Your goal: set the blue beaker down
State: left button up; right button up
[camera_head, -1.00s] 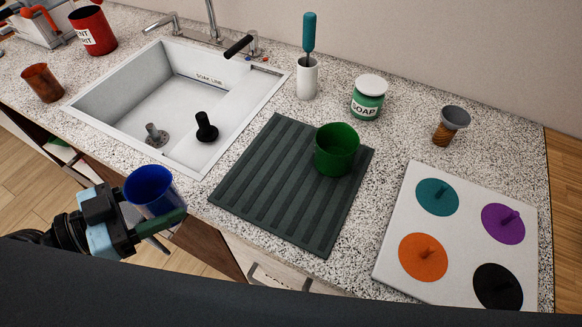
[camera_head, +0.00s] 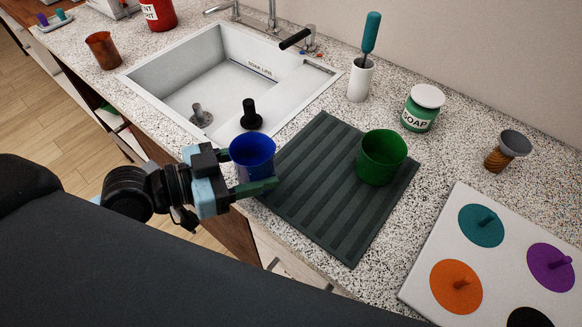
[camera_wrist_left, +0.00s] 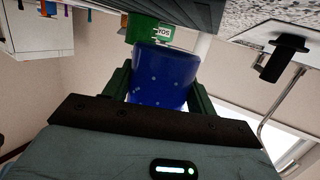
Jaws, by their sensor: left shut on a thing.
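The blue beaker (camera_head: 252,155) is upright in my left gripper (camera_head: 250,170), which is shut on it. It shows over the left edge of the dark ribbed mat (camera_head: 322,215) in the head view; whether it touches the mat I cannot tell. In the left wrist view the blue beaker (camera_wrist_left: 158,78) sits between the two green fingers. A green beaker (camera_head: 382,158) stands on the right part of the mat. My right gripper is not in view.
The sink (camera_head: 180,75) with a black plug (camera_head: 251,115) lies behind and left of the beaker. A white brush holder (camera_head: 360,80), soap jar (camera_head: 423,108) and white board with coloured discs (camera_head: 440,270) stand around the mat. The mat's middle is clear.

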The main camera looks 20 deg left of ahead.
pick_arm(q)
jog(key=p, duration=0.1)
send_over(291, 182)
jog(key=shift+s+a+r, duration=0.1)
jog(key=shift+s+a, duration=0.1)
jog(key=shift+a, duration=0.1)
jog(key=shift+w+d, duration=0.15)
jog(key=shift+d, duration=0.1)
jog(key=shift+f, duration=0.45)
notch_tip(291, 182, down, 3)
jog(key=shift+r, duration=0.1)
jog(key=shift+f, duration=0.3)
jog(key=o, duration=1.1)
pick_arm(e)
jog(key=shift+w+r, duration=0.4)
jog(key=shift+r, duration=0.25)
